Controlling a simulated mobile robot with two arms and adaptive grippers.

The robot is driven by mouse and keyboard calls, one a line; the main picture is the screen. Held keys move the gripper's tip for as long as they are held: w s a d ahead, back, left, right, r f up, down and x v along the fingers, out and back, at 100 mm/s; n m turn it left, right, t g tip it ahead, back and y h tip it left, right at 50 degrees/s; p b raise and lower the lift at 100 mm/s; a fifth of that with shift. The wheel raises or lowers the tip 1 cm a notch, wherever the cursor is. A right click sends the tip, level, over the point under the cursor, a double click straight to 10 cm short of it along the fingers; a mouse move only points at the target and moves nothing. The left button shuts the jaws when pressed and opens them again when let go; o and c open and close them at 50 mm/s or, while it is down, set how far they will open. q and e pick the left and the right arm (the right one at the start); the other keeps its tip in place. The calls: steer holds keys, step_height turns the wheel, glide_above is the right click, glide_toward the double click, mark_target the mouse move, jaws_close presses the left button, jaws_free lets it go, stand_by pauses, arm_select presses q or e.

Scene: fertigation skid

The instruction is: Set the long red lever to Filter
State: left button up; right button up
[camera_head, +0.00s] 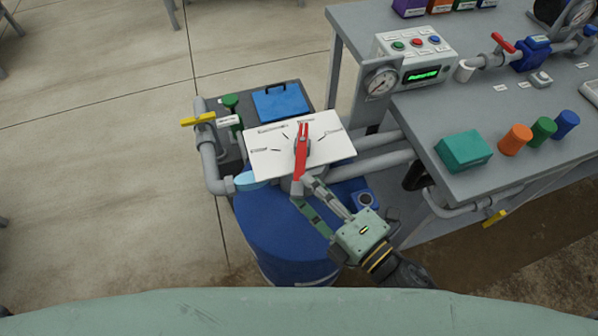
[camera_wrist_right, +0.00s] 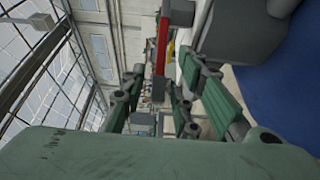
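The long red lever (camera_head: 301,155) is mounted on a tilted white plate (camera_head: 268,163) above a blue drum. It runs nearly straight up and down in the head view. The plate has several small labels and dark marks, too small to read. My right gripper (camera_head: 303,190) is just below the lever's near end, its two fingers apart. In the right wrist view a red bar, apparently the lever (camera_wrist_right: 163,45), shows beyond and between the open fingers (camera_wrist_right: 160,80). Whether a finger touches it I cannot tell. My left gripper is not in view.
The blue drum (camera_head: 285,232) stands under the plate. A pipe with a yellow handle (camera_head: 198,119) is at its left. A blue-lidded box (camera_head: 280,102) is behind. At right is a grey bench (camera_head: 425,122) with a gauge, button box, green box and colored caps. Floor at left is clear.

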mark_target(299, 176)
steer(key=shift+p+x, duration=0.4)
steer(key=shift+x, duration=1.8)
steer(key=shift+c, duration=0.3)
jaws_close()
steer(key=shift+d, duration=0.1)
